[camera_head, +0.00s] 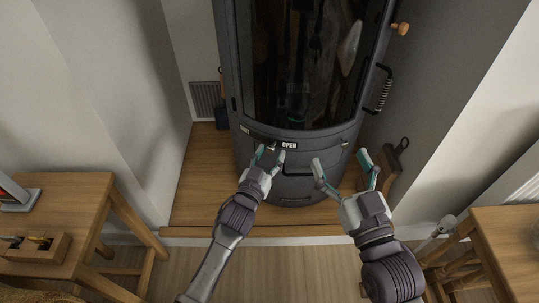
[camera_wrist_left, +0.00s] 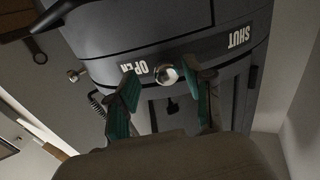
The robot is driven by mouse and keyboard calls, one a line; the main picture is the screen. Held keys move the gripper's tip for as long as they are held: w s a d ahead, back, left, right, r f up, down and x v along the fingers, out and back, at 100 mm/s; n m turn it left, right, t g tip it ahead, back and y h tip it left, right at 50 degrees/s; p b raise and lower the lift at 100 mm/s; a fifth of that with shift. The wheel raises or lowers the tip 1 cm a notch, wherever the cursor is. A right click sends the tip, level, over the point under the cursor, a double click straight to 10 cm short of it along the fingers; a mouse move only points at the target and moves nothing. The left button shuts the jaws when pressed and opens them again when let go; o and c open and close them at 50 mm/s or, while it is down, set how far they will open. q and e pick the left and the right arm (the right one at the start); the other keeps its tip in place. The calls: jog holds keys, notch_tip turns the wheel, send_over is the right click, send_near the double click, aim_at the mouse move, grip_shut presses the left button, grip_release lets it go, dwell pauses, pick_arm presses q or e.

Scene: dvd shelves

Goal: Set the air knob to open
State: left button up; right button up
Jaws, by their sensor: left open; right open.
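The dark stove (camera_head: 300,165) has a curved front with a white OPEN label (camera_head: 289,145), which shows upside down in the left wrist view (camera_wrist_left: 140,68). A round metal air knob (camera_wrist_left: 167,74) sits right beside OPEN. The SHUT label (camera_wrist_left: 238,37) is further along the same band. My left gripper (camera_head: 271,152) is open at the stove front; in the left wrist view its teal-padded fingers (camera_wrist_left: 165,88) lie on either side of the knob. Contact cannot be told.
A coiled door handle (camera_head: 383,90) is on the stove's right side. Wooden tables stand at left (camera_head: 85,185) and right (camera_head: 500,218). A brush (camera_head: 394,155) hangs at the right. The stove stands on a wooden step (camera_head: 195,185).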

pick_arm(q)
jog(key=v, duration=1.2)
